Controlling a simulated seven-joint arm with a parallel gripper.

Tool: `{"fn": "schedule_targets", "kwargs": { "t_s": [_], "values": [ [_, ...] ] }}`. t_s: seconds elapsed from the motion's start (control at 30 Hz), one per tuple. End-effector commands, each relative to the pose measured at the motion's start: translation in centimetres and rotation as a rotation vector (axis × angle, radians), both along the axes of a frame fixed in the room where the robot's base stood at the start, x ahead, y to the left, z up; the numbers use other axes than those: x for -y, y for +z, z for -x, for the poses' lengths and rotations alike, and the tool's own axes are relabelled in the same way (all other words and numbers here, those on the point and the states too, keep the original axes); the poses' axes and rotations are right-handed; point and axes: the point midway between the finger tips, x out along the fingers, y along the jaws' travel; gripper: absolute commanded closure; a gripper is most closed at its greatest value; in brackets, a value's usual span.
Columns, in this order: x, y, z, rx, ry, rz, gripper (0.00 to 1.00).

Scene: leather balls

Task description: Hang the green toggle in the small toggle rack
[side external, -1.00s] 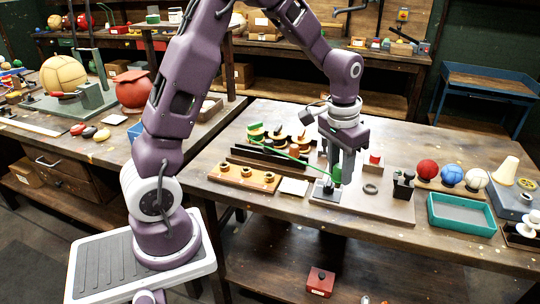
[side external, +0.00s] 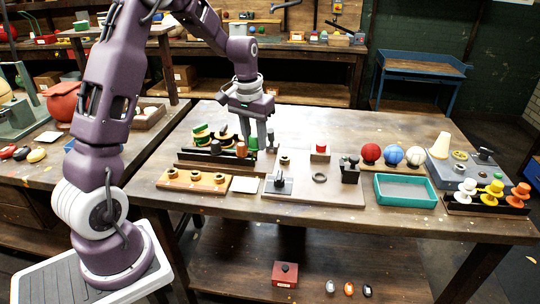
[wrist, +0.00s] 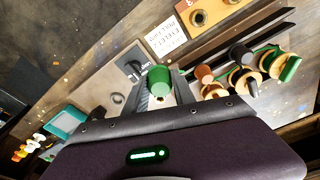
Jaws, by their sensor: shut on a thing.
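My gripper (side external: 259,146) is shut on the green toggle (side external: 252,143) at the right end of a dark toggle rack (side external: 185,163). In the wrist view, the green toggle (wrist: 158,78) shows its rounded end between the fingers, and its lower part is hidden. The dark rack holds several toggles with brown, black and green parts, to the right in the wrist view (wrist: 245,82). Another dark rack (side external: 456,206) with white, yellow and orange toggles stands at the table's right. I cannot tell which rack is the small one, or whether the held toggle touches a rack.
A wooden peg strip (side external: 183,183) and a white card (side external: 245,185) lie in front of the dark rack. A board carries a black stand (side external: 278,184), a ring and a red-topped block (side external: 320,152). A teal tray (side external: 405,190) and several balls are to the right.

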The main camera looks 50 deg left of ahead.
Motion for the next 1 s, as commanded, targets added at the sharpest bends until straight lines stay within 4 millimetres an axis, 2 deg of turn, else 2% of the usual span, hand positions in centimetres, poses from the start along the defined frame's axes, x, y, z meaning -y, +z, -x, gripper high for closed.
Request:
{"fn": "schedule_targets", "kwargs": {
  "t_s": [0.03,0.2,0.3,0.4,0.5,0.6,1.0],
  "values": [
    [-3.0,-0.1,0.5,-0.002,0.079,-0.001,1.00],
    [-13.0,-0.3,3.8,-0.003,0.351,-0.004,1.00],
    [-17.5,-0.4,6.2,-0.003,0.479,-0.007,1.00],
    [-20.6,-0.4,8.4,-0.003,0.569,-0.010,1.00],
    [-22.3,-0.4,9.7,-0.003,0.620,-0.012,1.00],
    [-22.8,-0.6,10.2,-0.003,0.639,-0.012,1.00],
    [-22.8,-4.5,10.2,-0.004,0.637,-0.011,1.00]
  ]
}}
